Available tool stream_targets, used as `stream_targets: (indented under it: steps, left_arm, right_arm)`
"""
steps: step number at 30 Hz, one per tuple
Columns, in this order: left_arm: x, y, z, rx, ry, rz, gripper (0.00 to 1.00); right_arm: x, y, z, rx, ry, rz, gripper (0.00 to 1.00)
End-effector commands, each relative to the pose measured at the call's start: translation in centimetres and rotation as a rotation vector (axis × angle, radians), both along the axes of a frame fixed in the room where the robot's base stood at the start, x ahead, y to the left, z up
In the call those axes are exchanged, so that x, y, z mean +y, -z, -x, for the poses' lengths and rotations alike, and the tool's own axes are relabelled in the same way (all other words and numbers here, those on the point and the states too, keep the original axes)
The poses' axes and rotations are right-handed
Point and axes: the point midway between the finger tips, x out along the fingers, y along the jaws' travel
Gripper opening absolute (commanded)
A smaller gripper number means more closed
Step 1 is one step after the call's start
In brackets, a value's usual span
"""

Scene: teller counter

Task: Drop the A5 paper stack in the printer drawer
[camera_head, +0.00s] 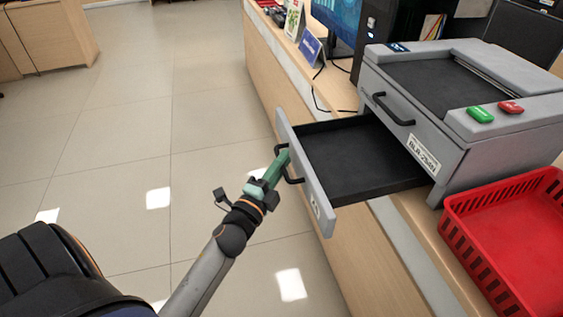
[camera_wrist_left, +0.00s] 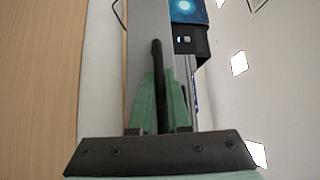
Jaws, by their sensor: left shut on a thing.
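The grey printer (camera_head: 455,145) stands on the counter. Its lower drawer (camera_head: 360,165) is pulled well out, and its dark inside looks empty. My left gripper (camera_head: 282,162) is shut on the black handle (camera_head: 293,179) of the drawer front. In the left wrist view, the green fingers (camera_wrist_left: 160,95) are on both sides of the dark handle bar (camera_wrist_left: 157,62). I see no A5 paper stack in either view. My right gripper does not show.
A red basket (camera_head: 500,235) stands on the counter at the right, close to the printer. A monitor (camera_head: 338,22) and a blue sign (camera_head: 310,47) stand farther back. The tiled floor left of the counter is clear. The open drawer juts over the counter's edge.

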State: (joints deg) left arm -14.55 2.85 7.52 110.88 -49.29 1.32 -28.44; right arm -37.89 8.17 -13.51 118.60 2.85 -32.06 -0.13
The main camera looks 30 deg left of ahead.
Motion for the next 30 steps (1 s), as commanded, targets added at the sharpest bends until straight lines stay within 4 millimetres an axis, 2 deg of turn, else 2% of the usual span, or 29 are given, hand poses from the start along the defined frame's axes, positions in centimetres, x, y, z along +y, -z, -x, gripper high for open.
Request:
stream_targets:
  steps: [7, 16, 25, 26, 28, 30]
  left_arm:
    - [0.4, -0.1, 0.3, 0.001, -0.003, -0.002, 0.00]
    - [3.4, -0.1, 3.8, 0.001, -0.004, -0.002, 0.00]
    - [3.6, -0.1, 3.9, -0.001, -0.004, -0.002, 0.00]
    - [3.6, -0.1, 3.9, -0.001, -0.004, -0.002, 0.17]
    - [3.6, -0.1, 3.9, -0.001, -0.004, -0.002, 0.25]
    - [3.5, -0.1, 3.9, -0.001, -0.003, -0.002, 0.27]
  right_arm:
    - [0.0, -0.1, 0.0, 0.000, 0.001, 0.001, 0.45]
    - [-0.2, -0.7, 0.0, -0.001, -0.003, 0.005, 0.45]
    - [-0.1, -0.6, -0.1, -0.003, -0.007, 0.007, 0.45]
    - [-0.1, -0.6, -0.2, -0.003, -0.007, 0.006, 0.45]
    - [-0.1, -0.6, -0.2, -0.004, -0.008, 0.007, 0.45]
    - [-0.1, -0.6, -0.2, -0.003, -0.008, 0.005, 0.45]
